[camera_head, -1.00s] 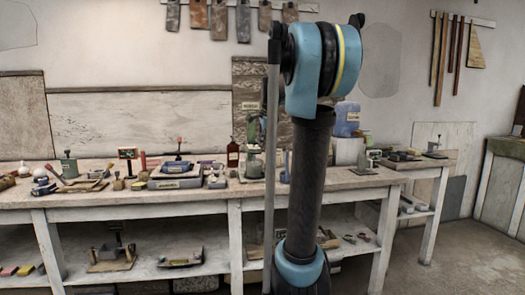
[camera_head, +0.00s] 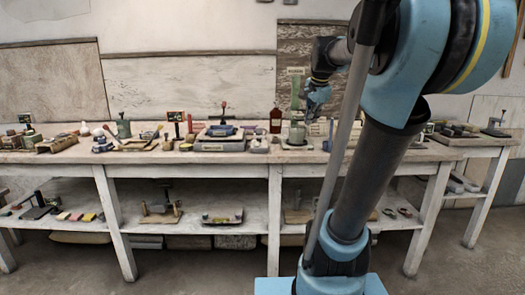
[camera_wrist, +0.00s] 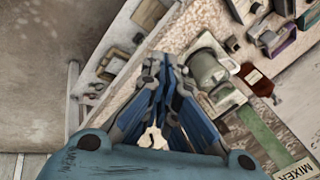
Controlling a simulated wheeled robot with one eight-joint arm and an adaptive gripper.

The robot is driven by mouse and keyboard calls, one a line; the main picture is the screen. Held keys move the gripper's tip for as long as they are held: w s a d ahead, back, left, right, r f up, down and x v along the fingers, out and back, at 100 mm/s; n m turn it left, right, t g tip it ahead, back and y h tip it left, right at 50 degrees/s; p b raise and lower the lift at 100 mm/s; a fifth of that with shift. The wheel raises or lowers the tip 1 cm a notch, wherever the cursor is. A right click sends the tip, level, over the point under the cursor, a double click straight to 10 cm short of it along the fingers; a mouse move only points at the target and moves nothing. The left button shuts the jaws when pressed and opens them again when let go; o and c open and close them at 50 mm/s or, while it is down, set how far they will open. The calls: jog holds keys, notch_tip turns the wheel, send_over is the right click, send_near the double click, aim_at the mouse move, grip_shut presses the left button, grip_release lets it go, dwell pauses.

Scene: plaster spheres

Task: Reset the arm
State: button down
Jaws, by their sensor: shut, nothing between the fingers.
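My gripper (camera_head: 318,100) hangs from my blue and black arm above the workbench (camera_head: 240,173), right of the picture's middle in the head view. Its blue fingers also show in the wrist view (camera_wrist: 163,62); they are together with nothing between them. A green-grey cylindrical pot (camera_wrist: 207,70) on a pale base lies to the right of the fingers in the wrist view. The fingers do not visibly hold or touch any object, though their exact height over the bench cannot be told.
A dark red bottle (camera_head: 276,120) stands near the back of the bench. A lower shelf (camera_head: 192,215) holds blocks and trays. Open floor (camera_head: 200,270) lies in front.

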jog(key=s+a+f+n+g, duration=0.2)
jog(key=s+f+n, duration=1)
jog(key=s+f, duration=1.4)
notch_tip(320, 180, down, 2)
jog(key=shift+f+n+g, duration=0.1)
jog(key=shift+n+g, duration=0.3)
jog(key=shift+g, duration=0.1)
jog(key=shift+w+f, duration=0.2)
jog(key=shift+w, duration=0.2)
